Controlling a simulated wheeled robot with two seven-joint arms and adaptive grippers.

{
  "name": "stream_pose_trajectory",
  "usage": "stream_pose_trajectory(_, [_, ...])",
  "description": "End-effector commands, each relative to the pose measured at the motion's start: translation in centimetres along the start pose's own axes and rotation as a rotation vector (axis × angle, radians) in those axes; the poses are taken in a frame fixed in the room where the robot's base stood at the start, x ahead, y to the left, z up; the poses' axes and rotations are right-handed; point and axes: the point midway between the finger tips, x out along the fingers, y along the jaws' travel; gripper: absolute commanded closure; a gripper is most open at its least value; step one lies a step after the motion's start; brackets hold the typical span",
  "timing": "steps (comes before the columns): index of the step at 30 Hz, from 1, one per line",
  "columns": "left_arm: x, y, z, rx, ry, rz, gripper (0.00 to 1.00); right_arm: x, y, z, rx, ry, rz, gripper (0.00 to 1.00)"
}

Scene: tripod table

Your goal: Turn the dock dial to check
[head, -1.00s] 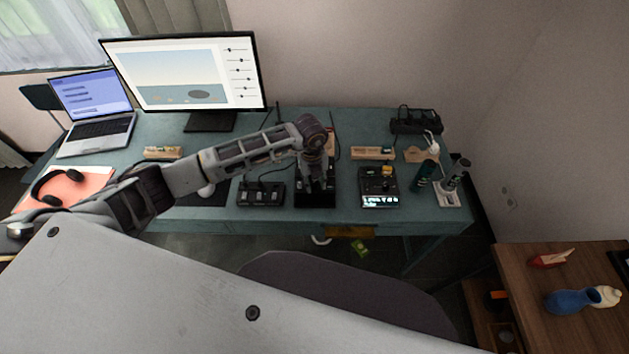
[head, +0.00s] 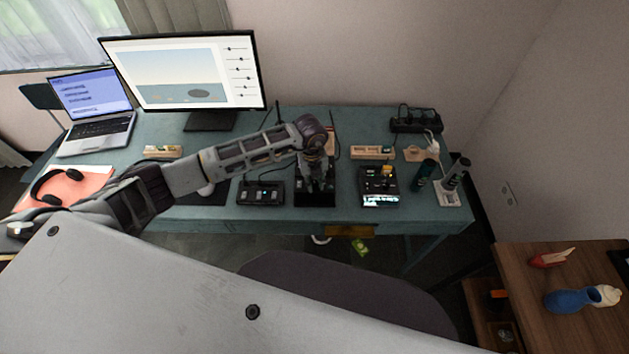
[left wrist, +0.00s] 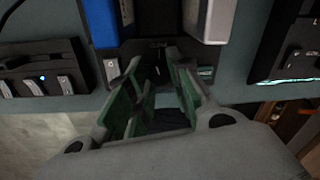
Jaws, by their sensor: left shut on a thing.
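The black dock (head: 315,201) sits near the front edge of the desk, partly hidden under my left gripper (head: 317,186). In the left wrist view, a blue block (left wrist: 103,22) and a pale grey block (left wrist: 210,20) stand up from the dock (left wrist: 128,48). My left gripper (left wrist: 157,72) points at the dock's front part between small labels, its green-padded fingers close together on the dial. The dial itself is mostly hidden between the fingertips, and its setting cannot be read. My right gripper is not in view.
A black switch box (head: 260,193) stands left of the dock, and a black device with a lit display (head: 379,188) stands right of it. Dark green bottles (head: 424,176) are farther right. A monitor (head: 185,72) and laptop (head: 92,105) stand at the back left.

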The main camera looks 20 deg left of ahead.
Motion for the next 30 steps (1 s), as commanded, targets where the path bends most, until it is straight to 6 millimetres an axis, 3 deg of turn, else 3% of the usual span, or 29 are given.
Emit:
stream_pose_trajectory(19, [0.1, 0.0, 0.2, 0.383, 0.015, 0.000, 1.00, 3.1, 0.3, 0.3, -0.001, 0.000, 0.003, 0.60])
stream_pose_trajectory(30, [0.1, -0.1, 0.2, 0.609, 0.026, -0.001, 1.00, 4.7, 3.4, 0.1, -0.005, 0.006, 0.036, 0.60])
